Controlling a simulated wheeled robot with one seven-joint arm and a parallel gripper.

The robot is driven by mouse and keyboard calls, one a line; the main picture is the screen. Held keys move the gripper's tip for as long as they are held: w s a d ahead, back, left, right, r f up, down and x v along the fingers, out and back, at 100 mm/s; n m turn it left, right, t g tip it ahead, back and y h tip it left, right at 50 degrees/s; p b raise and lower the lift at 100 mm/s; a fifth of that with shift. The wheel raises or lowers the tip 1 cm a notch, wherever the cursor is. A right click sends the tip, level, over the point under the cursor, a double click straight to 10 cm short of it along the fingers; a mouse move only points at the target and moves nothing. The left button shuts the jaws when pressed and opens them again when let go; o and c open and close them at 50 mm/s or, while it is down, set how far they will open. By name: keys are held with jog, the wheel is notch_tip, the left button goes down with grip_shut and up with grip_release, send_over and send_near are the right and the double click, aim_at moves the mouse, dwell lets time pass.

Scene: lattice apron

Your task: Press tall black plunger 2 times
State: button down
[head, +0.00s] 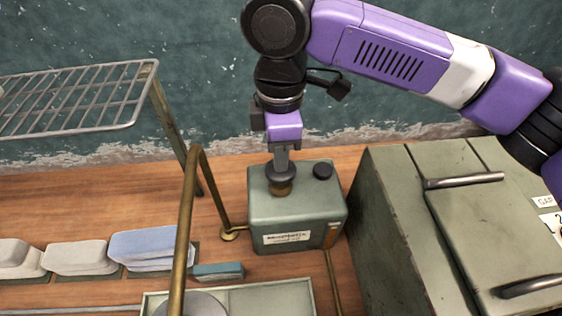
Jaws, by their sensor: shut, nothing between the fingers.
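A grey-green box (285,215) with a white label stands on the wooden bench. The tall plunger (281,176) rises from its top at the left, with a wide dark cap and a brass-coloured collar below. My gripper (281,158) points straight down over the plunger, with its fingers shut and empty. The fingertips are at the top of the cap; I cannot tell whether they press on it or hover just above. A shorter black knob (322,171) sits on the box top to the right.
A brass rail (185,220) curves up in front and left of the box. A wire rack (80,98) stands at the left above folded cloths (150,248). A green cabinet (440,215) with handles stands close on the right. A tray (265,297) lies in front.

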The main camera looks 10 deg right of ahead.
jog(key=shift+f, duration=0.5)
jog(key=shift+r+p, duration=1.85)
jog(key=shift+r, duration=0.15)
notch_tip(320, 180, up, 3)
jog(key=p, duration=0.2)
jog(key=shift+f+p, duration=0.1)
jog(key=shift+p, duration=0.2)
jog(key=shift+r, duration=1.1)
